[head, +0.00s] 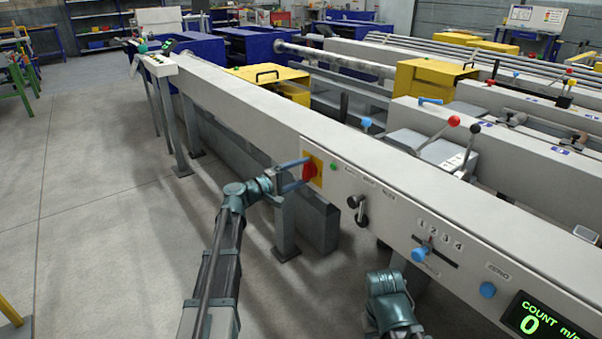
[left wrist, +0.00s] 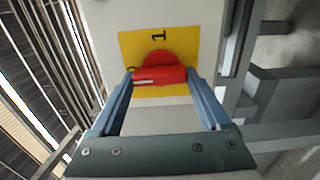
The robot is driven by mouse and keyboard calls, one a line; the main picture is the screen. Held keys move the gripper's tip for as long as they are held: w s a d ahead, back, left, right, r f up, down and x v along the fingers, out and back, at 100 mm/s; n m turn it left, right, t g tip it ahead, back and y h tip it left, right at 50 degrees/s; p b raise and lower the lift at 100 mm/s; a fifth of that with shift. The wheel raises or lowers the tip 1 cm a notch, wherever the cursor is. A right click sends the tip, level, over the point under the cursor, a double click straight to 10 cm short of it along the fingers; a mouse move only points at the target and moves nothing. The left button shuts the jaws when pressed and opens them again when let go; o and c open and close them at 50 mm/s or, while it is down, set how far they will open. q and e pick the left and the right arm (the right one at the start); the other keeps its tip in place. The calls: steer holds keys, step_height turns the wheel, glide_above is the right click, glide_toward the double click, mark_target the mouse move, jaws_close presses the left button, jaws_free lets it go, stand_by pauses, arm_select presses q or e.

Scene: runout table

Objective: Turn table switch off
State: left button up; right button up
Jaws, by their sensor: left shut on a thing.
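The table switch is a red rotary knob (head: 309,171) on a yellow plate (head: 319,181), on the side of the long grey table. In the left wrist view the red knob (left wrist: 159,75) sits on the yellow plate (left wrist: 187,40), with a "1" above it and a partly covered mark at its left. The knob's bar lies across that view, a white mark at its left part. My left gripper (head: 300,173) is shut on the knob, a blue finger at each end of the bar in the left wrist view (left wrist: 160,78). My right gripper's fingers do not show.
A green button (head: 334,167), a black lever (head: 361,210), a blue slider knob (head: 419,254), another blue knob (head: 488,289) and a count display (head: 541,322) line the table side to the right. Table legs (head: 286,228) stand below.

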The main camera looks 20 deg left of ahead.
arm_select(q)
steer(key=o, duration=1.2)
steer(key=shift+s+a, duration=0.1)
steer(key=v, duration=1.3)
steer(key=shift+s+a, duration=0.2)
